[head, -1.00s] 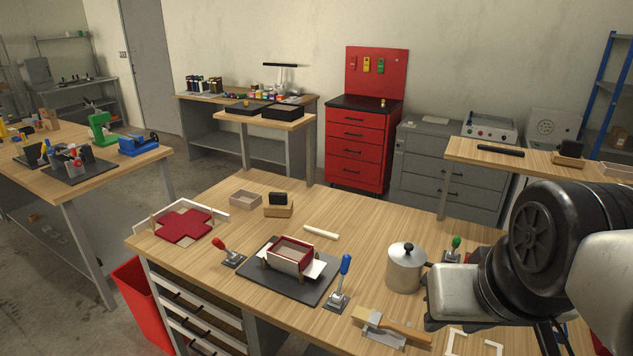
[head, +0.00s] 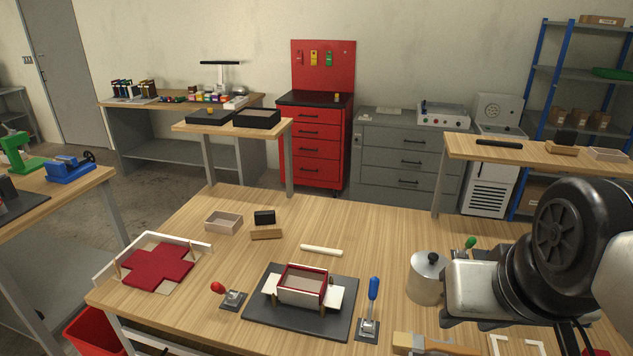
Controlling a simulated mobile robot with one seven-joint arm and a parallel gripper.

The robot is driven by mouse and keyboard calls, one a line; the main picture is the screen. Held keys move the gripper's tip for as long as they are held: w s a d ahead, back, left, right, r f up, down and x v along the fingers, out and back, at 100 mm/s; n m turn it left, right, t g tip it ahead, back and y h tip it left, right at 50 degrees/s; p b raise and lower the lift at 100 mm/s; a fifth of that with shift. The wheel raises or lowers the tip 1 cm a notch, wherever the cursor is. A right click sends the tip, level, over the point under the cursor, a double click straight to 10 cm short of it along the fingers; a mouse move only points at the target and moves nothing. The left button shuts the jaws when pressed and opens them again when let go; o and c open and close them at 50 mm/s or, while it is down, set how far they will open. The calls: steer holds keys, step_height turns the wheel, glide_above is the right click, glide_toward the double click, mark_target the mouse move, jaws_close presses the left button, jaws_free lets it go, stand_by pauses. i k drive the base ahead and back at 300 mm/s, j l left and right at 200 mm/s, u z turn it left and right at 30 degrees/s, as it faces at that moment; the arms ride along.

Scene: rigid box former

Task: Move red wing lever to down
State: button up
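The red-knobbed lever (head: 219,288) stands on a small metal base at the left edge of the dark box-former plate (head: 260,320). Its handle leans up to the left, away from the box. On the plate sits a white box with a red-lined rim (head: 303,286), with white flaps out to the sides. A blue-handled lever (head: 373,290) stands upright at the plate's right. A green-knobbed lever (head: 470,243) is partly hidden behind my arm. My arm fills the right side of the head view; the gripper's fingers are not visible.
A metal pot (head: 426,280) stands between the blue lever and my arm. A red cross-shaped sheet (head: 157,268) lies in a white-edged holder at left. A white stick (head: 321,250), a wooden tray (head: 223,222) and a block with a black top (head: 265,226) lie behind the plate.

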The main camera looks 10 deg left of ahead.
mark_target(216, 287)
steer(key=j+z, duration=0.2)
steer(key=j, duration=0.95)
steer(key=i+j, duration=0.1)
steer(key=j, duration=1.45)
steer(key=i, duration=0.05)
